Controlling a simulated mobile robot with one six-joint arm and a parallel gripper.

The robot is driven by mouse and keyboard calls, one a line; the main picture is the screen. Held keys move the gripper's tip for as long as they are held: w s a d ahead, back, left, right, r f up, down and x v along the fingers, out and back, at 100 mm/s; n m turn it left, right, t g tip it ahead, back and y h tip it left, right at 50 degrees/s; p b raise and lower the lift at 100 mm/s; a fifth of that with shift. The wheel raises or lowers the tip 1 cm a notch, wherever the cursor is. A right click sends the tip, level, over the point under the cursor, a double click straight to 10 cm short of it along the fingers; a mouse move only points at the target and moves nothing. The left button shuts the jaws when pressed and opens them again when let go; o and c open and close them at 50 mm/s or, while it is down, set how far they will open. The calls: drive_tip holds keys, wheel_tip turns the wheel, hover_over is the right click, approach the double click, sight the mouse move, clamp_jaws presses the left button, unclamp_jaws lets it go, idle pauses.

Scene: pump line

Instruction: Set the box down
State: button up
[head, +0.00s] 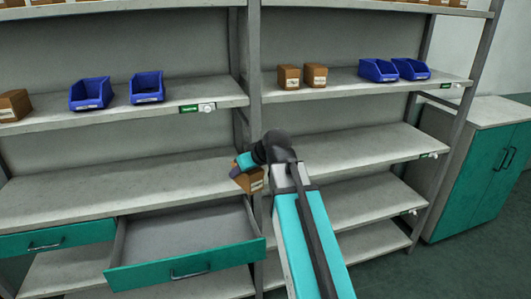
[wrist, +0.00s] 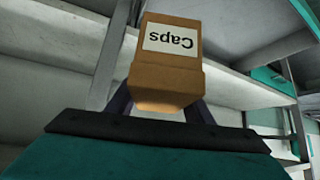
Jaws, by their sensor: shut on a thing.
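A brown cardboard box (wrist: 165,75) with a white label reading "Caps" is between the dark fingers of my gripper (wrist: 160,108) in the wrist view. The label appears upside down there. In the head view the box (head: 250,181) shows tilted at the end of my arm, in front of the middle shelf (head: 100,195) and near the upright between the two shelf bays. My gripper (head: 240,168) is partly hidden by my arm. I cannot tell whether the box touches the shelf.
An open drawer (head: 190,268) juts out below the shelf, empty where visible. Blue bins (head: 90,93) and brown boxes (head: 289,77) stand on the upper shelves. The middle shelves (head: 350,150) have free room. A teal cabinet (head: 480,180) stands at the right.

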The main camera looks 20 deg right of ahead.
drive_tip(key=a+f+m+h, duration=0.2)
drive_tip(key=a+f+m, duration=0.1)
drive_tip(key=a+f, duration=0.2)
drive_tip(key=shift+w+a+f+t, duration=0.2)
drive_tip(key=shift+w+a+t, duration=0.1)
drive_tip(key=shift+a, duration=0.25)
drive_tip(key=shift+s, duration=0.2)
